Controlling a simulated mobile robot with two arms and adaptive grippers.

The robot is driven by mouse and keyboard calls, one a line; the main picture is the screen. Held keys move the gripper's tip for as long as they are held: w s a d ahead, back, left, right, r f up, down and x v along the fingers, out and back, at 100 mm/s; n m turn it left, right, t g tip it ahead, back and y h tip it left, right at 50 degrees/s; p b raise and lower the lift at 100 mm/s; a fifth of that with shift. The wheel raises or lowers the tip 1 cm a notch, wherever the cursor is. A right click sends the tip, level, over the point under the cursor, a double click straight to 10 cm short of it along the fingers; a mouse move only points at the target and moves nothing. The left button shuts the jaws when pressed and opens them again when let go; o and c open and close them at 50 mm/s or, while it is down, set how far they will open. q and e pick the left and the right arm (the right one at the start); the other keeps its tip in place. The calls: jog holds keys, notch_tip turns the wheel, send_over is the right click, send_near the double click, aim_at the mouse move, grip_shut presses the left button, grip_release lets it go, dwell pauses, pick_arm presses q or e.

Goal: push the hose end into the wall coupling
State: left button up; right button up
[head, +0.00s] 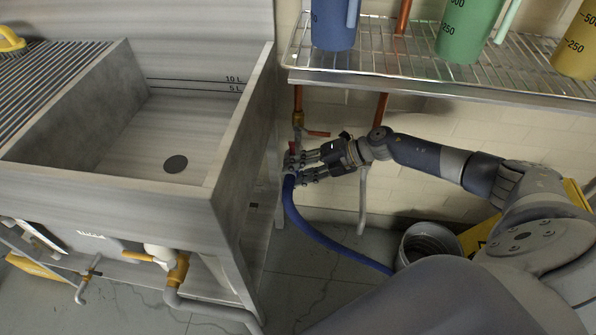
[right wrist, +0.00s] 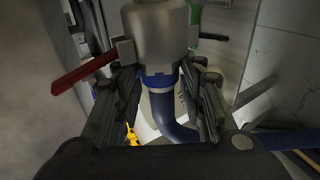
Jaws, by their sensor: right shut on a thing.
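The blue hose (head: 325,239) rises from the floor to my right gripper (head: 303,168), beside the sink's right side. In the right wrist view, my right gripper (right wrist: 160,88) has a finger on each side of the hose end (right wrist: 160,78), a blue collar, and is shut on it. The blue hose (right wrist: 171,118) bends away below. A grey metal cylinder, seemingly the wall coupling (right wrist: 157,35), is in line with the collar and appears to meet it. I cannot tell how deep the end sits. My left gripper is not in view.
A red lever (right wrist: 85,73) sticks out left of the metal cylinder. The steel sink (head: 105,205) is close on the left. A wire shelf (head: 400,68) with jugs hangs above my right arm. A grey bucket (head: 428,244) stands on the floor at right.

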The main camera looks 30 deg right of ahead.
jog(key=o, duration=1)
jog(key=shift+w+d+r, duration=0.15)
jog(key=shift+w, duration=0.05)
jog(key=shift+o, duration=1.2)
jog(key=shift+s+d, duration=0.1)
jog(key=v, duration=1.1)
jog(key=shift+d, duration=0.35)
jog(key=shift+s+r, duration=0.15)
jog(key=shift+s, duration=0.1)
